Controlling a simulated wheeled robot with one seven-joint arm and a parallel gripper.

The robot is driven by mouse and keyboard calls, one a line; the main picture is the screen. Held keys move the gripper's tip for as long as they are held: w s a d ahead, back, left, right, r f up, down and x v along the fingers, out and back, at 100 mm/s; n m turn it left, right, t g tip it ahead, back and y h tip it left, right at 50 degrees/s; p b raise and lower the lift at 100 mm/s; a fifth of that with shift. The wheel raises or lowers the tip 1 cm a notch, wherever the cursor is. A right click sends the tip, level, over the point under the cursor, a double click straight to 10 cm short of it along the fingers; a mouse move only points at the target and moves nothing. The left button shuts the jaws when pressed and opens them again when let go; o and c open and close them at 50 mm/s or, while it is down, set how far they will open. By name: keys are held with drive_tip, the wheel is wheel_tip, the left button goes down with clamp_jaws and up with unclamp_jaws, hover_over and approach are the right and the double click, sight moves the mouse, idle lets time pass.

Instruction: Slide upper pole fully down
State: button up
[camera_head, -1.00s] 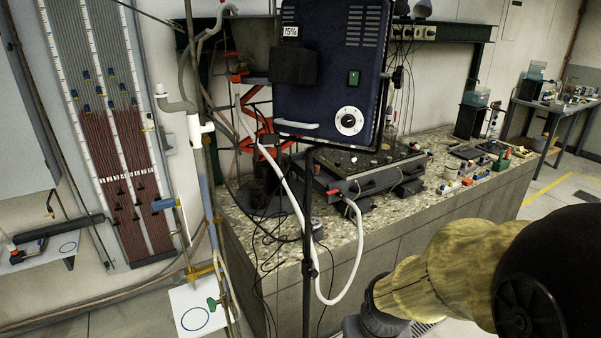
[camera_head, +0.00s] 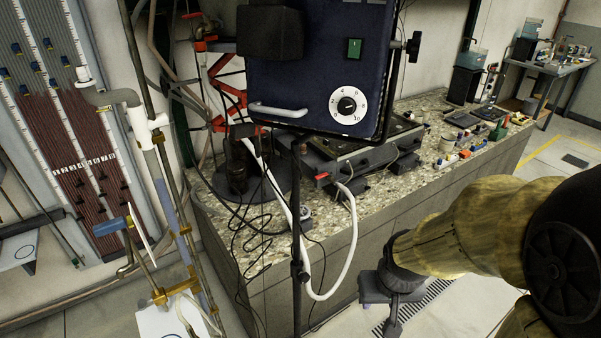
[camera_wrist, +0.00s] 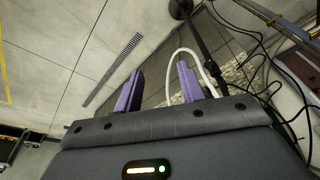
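A thin black pole (camera_head: 296,218) stands upright below the dark blue box (camera_head: 318,75), which has a white dial and a green switch. A small dark collar with a knob (camera_head: 300,275) sits lower on the pole. In the wrist view a dark pole (camera_wrist: 196,32) with a round base runs beyond my fingers. My gripper (camera_head: 392,305) is low, right of the pole and apart from it. In the wrist view its two purple fingers (camera_wrist: 157,88) are spread with nothing held between them. The pole's top end is hidden behind the box.
A white hose (camera_head: 351,240) loops beside the pole, and black cables (camera_head: 258,220) hang left of it. The speckled stone bench (camera_head: 385,185) stands behind. A pipe stand (camera_head: 180,225) is at left. Floor (camera_head: 440,310) is open at lower right.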

drive_tip(key=w+a+r+n+t+b, duration=0.1)
drive_tip(key=w+a+t+b, duration=0.1)
drive_tip(key=w+t+b, duration=0.6)
drive_tip(key=w+a+r+n+t+y+b, duration=0.2)
drive_tip(key=a+r+t+y+b, duration=0.4)
drive_tip(key=a+r, duration=0.3)
drive_tip(key=shift+w+r+n+y, duration=0.15)
drive_tip(key=shift+w+n+y, duration=0.3)
drive_tip(key=shift+n, duration=0.35)
